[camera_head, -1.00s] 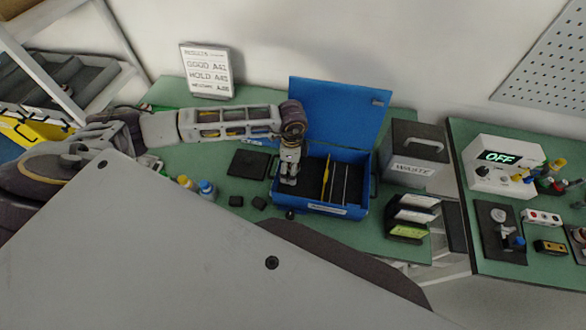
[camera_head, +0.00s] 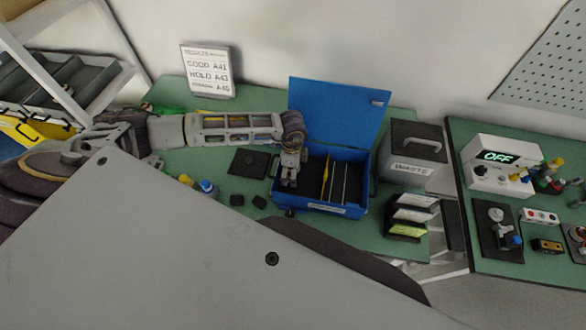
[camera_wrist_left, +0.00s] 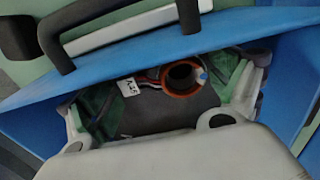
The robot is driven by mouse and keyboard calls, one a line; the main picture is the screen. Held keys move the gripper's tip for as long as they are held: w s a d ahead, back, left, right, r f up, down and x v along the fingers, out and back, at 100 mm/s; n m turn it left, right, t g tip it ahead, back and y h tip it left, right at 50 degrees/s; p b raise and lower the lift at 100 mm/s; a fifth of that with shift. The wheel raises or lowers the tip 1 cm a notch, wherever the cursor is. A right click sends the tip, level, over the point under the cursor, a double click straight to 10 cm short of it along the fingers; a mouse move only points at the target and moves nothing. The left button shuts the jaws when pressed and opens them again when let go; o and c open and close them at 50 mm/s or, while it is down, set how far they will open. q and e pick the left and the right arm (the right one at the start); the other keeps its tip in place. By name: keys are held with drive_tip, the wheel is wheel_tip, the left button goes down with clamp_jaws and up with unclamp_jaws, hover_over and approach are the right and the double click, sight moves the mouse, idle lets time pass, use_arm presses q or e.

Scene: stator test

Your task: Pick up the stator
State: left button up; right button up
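The stator (camera_wrist_left: 183,80), a copper-orange ring with a dark bore, shows in the left wrist view inside the blue box (camera_head: 330,209). Wires run from it to a white tag (camera_wrist_left: 128,87) that seems to read A45. My left gripper (camera_head: 289,184) reaches down into the left part of the box in the head view and hides the stator there. In the left wrist view its green-padded fingers (camera_wrist_left: 167,93) stand wide apart with the stator between them, closer to the right finger. Contact with the stator does not show. My right gripper is in neither view.
The box's lid (camera_head: 338,110) stands open behind it, and yellow and pale dividers (camera_head: 327,180) rise right of my gripper. A waste bin (camera_head: 407,152) and stacked labelled trays (camera_head: 409,216) stand to the right. Small bottles (camera_head: 207,188) and a black pad (camera_head: 248,163) lie left.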

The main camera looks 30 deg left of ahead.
use_arm(q)
drive_tip(key=c, duration=0.6)
drive_tip(key=shift+c, duration=0.2)
drive_tip(key=shift+r, duration=0.2)
wheel_tip(320, 180, up, 10)
drive_tip(key=shift+f+b, duration=0.25)
drive_tip(key=shift+b, duration=0.7)
drive_tip(key=shift+m, duration=0.4)
